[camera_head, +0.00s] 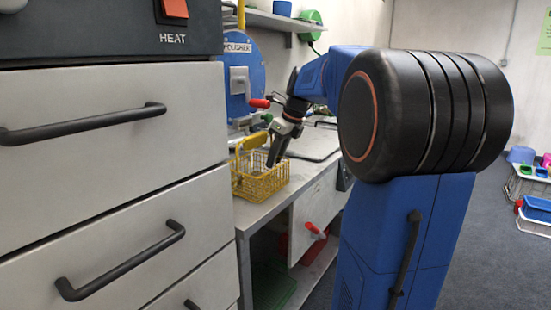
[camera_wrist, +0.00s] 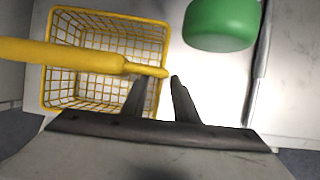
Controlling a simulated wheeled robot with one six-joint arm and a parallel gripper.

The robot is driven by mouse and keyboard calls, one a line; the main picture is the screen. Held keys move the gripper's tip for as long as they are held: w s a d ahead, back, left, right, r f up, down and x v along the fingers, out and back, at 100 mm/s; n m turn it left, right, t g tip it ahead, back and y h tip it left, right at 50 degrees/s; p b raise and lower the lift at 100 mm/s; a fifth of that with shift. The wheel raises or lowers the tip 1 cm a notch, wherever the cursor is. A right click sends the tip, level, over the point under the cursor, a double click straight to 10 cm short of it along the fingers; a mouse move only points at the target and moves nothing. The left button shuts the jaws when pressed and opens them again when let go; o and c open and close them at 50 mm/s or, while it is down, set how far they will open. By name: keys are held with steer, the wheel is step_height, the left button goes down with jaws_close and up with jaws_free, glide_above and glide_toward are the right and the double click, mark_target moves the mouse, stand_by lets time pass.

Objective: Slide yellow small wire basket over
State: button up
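The yellow wire basket (camera_head: 262,185) stands upright on the grey counter (camera_head: 247,214), near its front left edge. Its raised yellow handle (camera_head: 252,141) rises at the left side. My gripper (camera_head: 274,162) points down at the basket's right part. In the wrist view the basket (camera_wrist: 60,95) lies at upper left, with the handle (camera_wrist: 75,57) crossing over it. My gripper's fingers (camera_wrist: 160,80) are apart, one over the basket's inside and one just beyond its right rim. The handle's end shows near the fingertips. I cannot tell whether the fingers touch the basket.
A green rounded object (camera_wrist: 222,25) stands right of the basket. A blue polisher (camera_head: 240,75) with a red-knobbed lever (camera_head: 260,103) is behind it. A drawer cabinet (camera_head: 110,190) borders the counter on the left.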

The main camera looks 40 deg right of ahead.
steer(key=v, duration=1.7)
steer(key=shift+r, duration=0.2)
